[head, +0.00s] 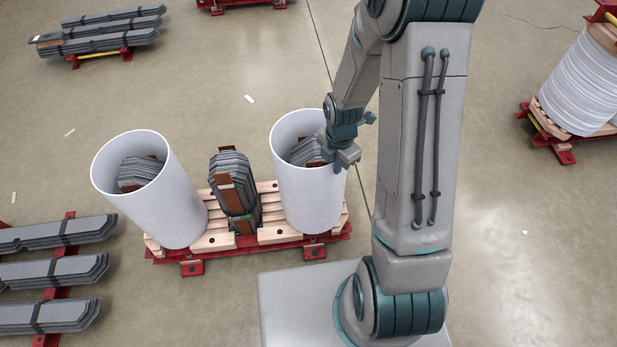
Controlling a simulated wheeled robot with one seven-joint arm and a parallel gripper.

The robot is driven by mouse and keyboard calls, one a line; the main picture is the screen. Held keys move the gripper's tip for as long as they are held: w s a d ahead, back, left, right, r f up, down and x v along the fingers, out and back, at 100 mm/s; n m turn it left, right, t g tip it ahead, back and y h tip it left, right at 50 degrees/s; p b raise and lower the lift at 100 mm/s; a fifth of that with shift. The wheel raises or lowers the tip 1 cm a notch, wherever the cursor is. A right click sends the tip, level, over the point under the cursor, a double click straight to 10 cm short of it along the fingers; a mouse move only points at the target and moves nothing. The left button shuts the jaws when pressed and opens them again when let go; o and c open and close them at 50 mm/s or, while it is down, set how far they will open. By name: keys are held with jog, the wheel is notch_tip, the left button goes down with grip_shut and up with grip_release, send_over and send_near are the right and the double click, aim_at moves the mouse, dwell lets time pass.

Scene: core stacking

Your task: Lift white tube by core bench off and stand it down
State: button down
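Two white tubes stand on the core bench (215,243), a bench of pale wood on a red frame. The left tube (168,208) and the right tube (306,200) each surround a stack of grey core plates, which shows through the open top. A bare core leg (235,190) of grey plates and brown board stands between them. My gripper (338,163) is at the right part of the right tube's rim. The fingers are small and partly hidden, so I cannot tell whether they grip the wall.
Stacks of grey plates lie at the left (45,270) and top left (100,32) on red supports. A white ribbed coil (585,85) stands on a red-framed pallet at the top right. Open floor (530,265) lies at the right.

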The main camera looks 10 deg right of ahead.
jog(key=shift+r, duration=0.45)
jog(key=shift+r+p, duration=3.85)
jog(key=shift+r, duration=0.35)
notch_tip(320, 180, up, 8)
jog(key=p, duration=0.7)
jog(key=shift+r+p, duration=0.2)
jog(key=shift+p, duration=0.15)
notch_tip(320, 180, up, 8)
jog(key=p, duration=0.7)
jog(key=shift+r+p, duration=0.15)
jog(key=shift+p, duration=0.25)
jog(key=shift+r, duration=0.1)
